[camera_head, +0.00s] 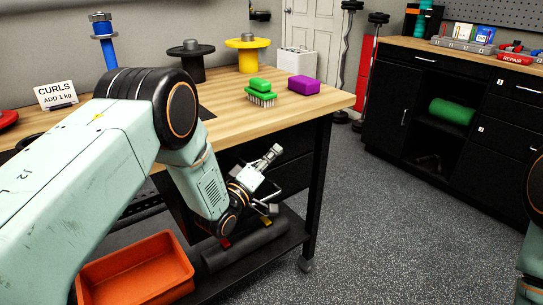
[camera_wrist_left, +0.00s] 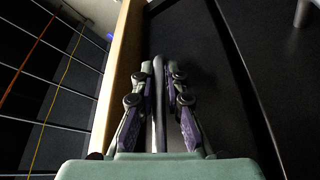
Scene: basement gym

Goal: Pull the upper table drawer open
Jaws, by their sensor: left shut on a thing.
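The black drawer front (camera_wrist_left: 195,40) lies beside the pale wooden table edge in the left wrist view. In the head view the dark drawer unit (camera_head: 292,178) sits under the tabletop, partly behind my left gripper (camera_head: 262,182). In the wrist view my left gripper (camera_wrist_left: 160,85) has its two fingers closed on a dark bar handle (camera_wrist_left: 158,72) that runs between them. I cannot tell whether the drawer stands slightly open. My right gripper is out of view; only part of the right arm shows at the right edge.
The wooden tabletop (camera_head: 222,122) carries a green brush (camera_head: 261,98), a purple block (camera_head: 304,85) and weights on stands. An orange bin (camera_head: 135,272) and a dark roll (camera_head: 245,246) are on the lower shelf. Grey floor (camera_head: 400,200) is clear to the right, before a black cabinet (camera_head: 395,100).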

